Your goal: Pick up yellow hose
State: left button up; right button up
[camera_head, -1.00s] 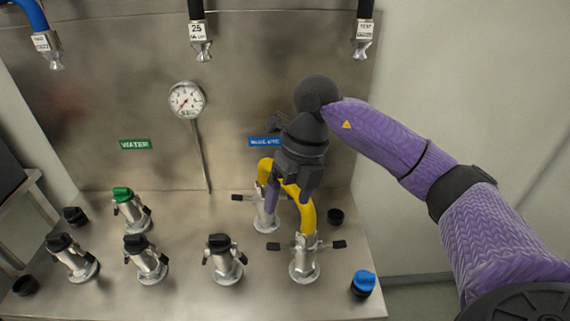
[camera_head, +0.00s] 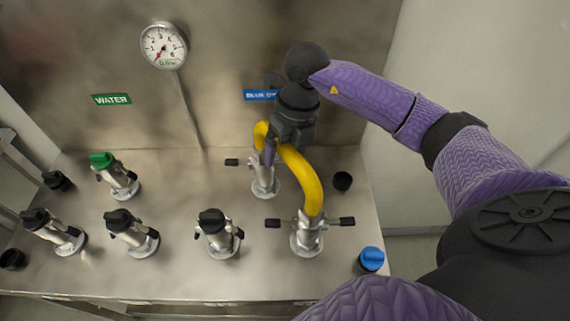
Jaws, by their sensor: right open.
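The yellow hose (camera_head: 306,178) arches between two metal couplings on the steel bench. Its near end sits in the front coupling (camera_head: 307,236) and its far end goes down to the rear coupling (camera_head: 263,176). My right gripper (camera_head: 281,150) is open and points down at the top of the hose arch. Its fingers are around or just beside the hose; part of that contact is hidden by the gripper body. My left gripper is not in view.
Several black-capped valves (camera_head: 213,226) and a green-capped one (camera_head: 103,161) stand to the left. A blue cap (camera_head: 371,258) is at the front right and a black cap (camera_head: 342,181) behind it. A pressure gauge (camera_head: 164,46) is on the back panel.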

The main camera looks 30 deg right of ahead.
jog(key=shift+f, duration=0.2)
grip_shut()
dwell(0.3)
